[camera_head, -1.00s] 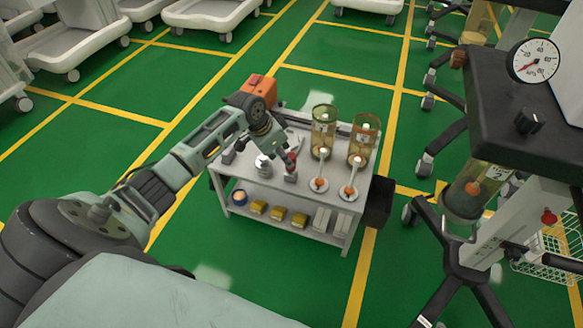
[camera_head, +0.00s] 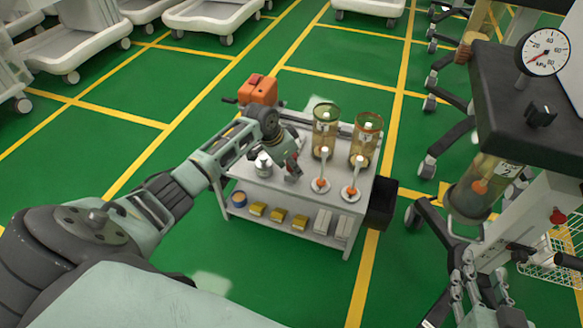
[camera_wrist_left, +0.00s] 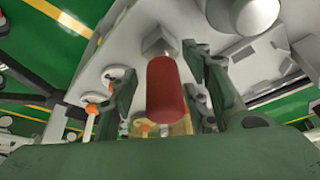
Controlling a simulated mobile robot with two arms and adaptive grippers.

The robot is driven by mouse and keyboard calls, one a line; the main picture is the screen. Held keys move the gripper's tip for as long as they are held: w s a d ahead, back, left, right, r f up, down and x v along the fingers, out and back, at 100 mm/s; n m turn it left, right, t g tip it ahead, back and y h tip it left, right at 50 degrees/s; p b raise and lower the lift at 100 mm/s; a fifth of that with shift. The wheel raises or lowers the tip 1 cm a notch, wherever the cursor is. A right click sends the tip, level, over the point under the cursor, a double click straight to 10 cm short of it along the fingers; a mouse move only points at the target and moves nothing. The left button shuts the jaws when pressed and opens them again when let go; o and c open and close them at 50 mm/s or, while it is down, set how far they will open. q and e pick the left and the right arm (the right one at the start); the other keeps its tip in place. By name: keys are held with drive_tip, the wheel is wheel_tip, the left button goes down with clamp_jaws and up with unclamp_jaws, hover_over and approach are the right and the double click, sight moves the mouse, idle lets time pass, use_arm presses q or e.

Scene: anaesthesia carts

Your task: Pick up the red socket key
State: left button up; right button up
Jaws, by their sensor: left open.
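The red socket key (camera_wrist_left: 166,90) shows in the left wrist view as a red cylinder between the two fingers, with a small grey block (camera_wrist_left: 158,41) at its far end. My left gripper (camera_wrist_left: 169,85) is open, one finger on each side of the key, with gaps showing. In the head view my left gripper (camera_head: 292,160) is over the white cart (camera_head: 262,190) and largely hides the key. My right gripper (camera_head: 480,275) is at the lower right, far from the cart, its fingers looking apart and empty.
On the cart, a white-capped bottle (camera_head: 263,165) stands left of my left gripper, and two amber canisters (camera_head: 325,128) (camera_head: 365,135) stand to its right. An orange box (camera_head: 258,90) is behind. A dark-topped machine with a gauge (camera_head: 545,52) stands at right.

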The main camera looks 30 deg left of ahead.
use_arm(q)
clamp_jaws()
idle(0.5)
drive_tip(key=shift+r, duration=0.15)
